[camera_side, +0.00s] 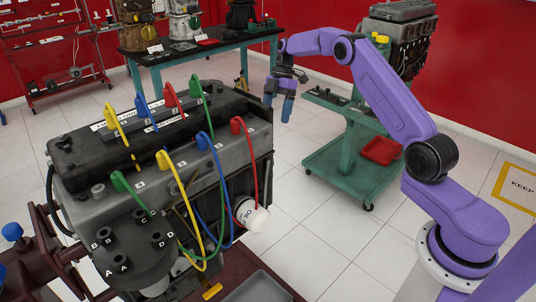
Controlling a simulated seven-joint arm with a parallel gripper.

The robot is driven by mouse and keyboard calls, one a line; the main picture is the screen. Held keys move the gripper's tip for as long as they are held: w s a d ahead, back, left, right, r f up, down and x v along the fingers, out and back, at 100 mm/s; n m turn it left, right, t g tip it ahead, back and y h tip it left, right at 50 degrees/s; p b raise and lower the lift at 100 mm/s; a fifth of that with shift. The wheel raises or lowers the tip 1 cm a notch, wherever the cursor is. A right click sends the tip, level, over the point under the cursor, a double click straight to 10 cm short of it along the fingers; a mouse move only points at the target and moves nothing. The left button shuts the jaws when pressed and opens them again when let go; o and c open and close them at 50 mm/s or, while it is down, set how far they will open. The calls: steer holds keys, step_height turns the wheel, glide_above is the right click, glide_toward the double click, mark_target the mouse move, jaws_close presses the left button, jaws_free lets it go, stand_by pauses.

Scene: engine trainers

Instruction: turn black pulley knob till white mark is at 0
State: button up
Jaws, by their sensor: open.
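I cannot pick out the black pulley knob, its white mark or a 0 in this view; they may be hidden behind the engine or too small to tell. The engine trainer (85,205) stands in the left foreground, with a dark ribbed top and coloured leads. My gripper (278,108) hangs from the purple arm, fingers pointing down, beyond the engine's far right corner. Its two blue-grey fingers are open with nothing seen between them. It looks apart from the engine.
Yellow, green, blue and red leads (178,190) loop over the engine's near side. A black lettered cap (140,255) and a white oil filter (252,215) stick out there. A green cart (340,155) with a red tray (381,150) stands behind my arm. Floor between is clear.

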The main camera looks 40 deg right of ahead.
steer(key=x, duration=1.4)
steer(key=shift+a, duration=0.15)
steer(key=c, duration=1)
